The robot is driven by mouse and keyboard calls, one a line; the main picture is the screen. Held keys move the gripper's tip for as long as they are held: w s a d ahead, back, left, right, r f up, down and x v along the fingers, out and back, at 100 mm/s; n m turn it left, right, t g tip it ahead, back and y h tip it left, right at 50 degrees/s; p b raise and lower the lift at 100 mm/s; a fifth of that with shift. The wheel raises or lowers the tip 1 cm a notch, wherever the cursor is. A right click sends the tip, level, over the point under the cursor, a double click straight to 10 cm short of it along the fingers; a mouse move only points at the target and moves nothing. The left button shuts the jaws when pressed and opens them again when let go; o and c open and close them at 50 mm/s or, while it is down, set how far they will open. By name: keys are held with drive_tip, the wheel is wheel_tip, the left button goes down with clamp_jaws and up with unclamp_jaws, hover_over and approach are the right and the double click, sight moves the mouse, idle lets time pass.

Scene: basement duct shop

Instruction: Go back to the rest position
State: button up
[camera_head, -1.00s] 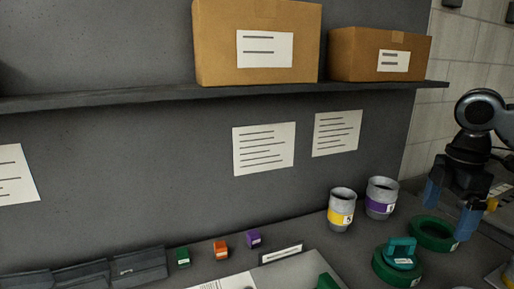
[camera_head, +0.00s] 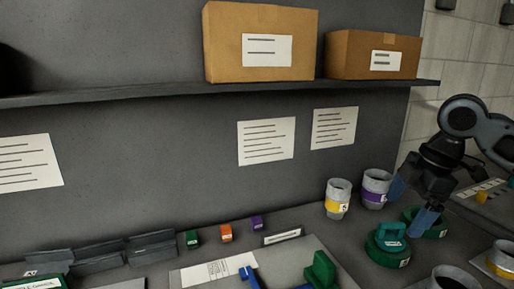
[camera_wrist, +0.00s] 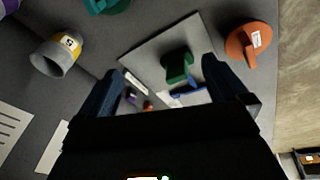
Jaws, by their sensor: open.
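My gripper (camera_head: 412,205) is at the right of the head view, in front of the purple-banded cup and the green ring. Its two blue fingers are apart. In the wrist view my gripper (camera_wrist: 162,75) shows spread fingers with nothing held between them. The bench with a grey board and a green block (camera_wrist: 178,66) lies beyond the fingertips. The arm comes in from the right edge. No rest position is marked in view.
A yellow-banded cup (camera_head: 338,199), purple-banded cup (camera_head: 375,187), green ring (camera_head: 438,232) and green handled disc (camera_head: 386,258) stand near my gripper. An orange handled disc (camera_wrist: 248,42) shows in the wrist view. A shelf (camera_head: 150,94) with two boxes runs above the bench.

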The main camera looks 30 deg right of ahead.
drive_tip(key=w+a+r+m+t+y, duration=0.15)
drive_tip(key=w+a+t, duration=0.25)
drive_tip(key=w+a, duration=0.45)
drive_tip(key=w+a+r+t+y, duration=0.2)
drive_tip(key=w+a+t+y, duration=0.15)
drive_tip(key=w+a, duration=0.5)
drive_tip(key=a+m+t, duration=0.6)
drive_tip(key=a+m, duration=0.1)
drive_tip(key=a, duration=0.6)
drive_tip(key=s+a+f+m+h, duration=0.3)
drive_tip(key=s+f, duration=0.4)
drive_tip(key=s, duration=0.2)
drive_tip(key=s+a+f+m+h, duration=0.2)
drive_tip(key=s+f+m+h, duration=0.2)
drive_tip(key=s+f, duration=0.4)
drive_tip(key=s+d+n+g+y, duration=0.1)
drive_tip(key=s+d+n, duration=0.1)
drive_tip(key=s, duration=0.9)
drive_tip(key=s+d+n, duration=0.2)
drive_tip(key=s+n, duration=0.1)
drive_tip(key=s, duration=0.9)
wheel_tip(320, 180, down, 8)
drive_tip(key=b, duration=0.9)
drive_tip(key=shift+f, duration=0.25)
